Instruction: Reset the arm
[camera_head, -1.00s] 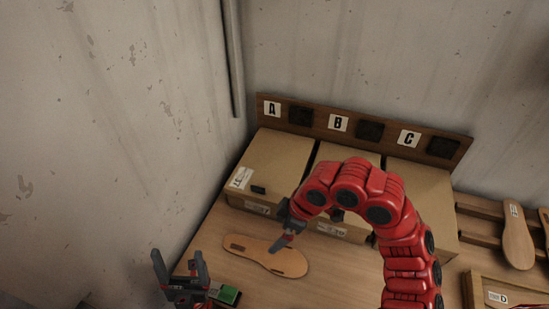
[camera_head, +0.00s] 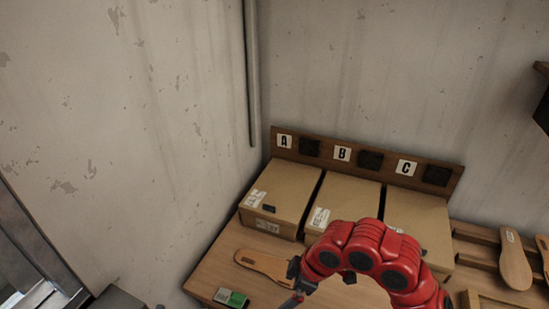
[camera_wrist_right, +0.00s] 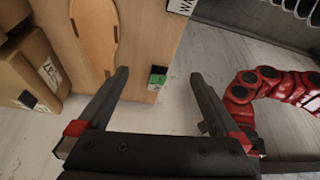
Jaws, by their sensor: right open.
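My right arm curves in from the lower right of the head view, with its gripper (camera_head: 293,301) low near the sandal sole, partly cut off by the bottom edge. In the right wrist view my right gripper (camera_wrist_right: 160,75) has its two fingers wide apart with nothing held between them. The tan sole (camera_head: 262,264) lies flat on the wooden table (camera_head: 212,268); it also shows in the right wrist view (camera_wrist_right: 97,38). My left gripper does not show in the head view. A red arm, probably my left, shows at the right of the right wrist view; its gripper cannot be made out.
Cardboard boxes (camera_head: 283,193) stand in a row under the A, B, C board (camera_head: 368,160). A small green and white box (camera_head: 232,298) lies at the table's front edge. Another sole (camera_head: 514,262) rests on a rack at the right. Walls close off the left and back.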

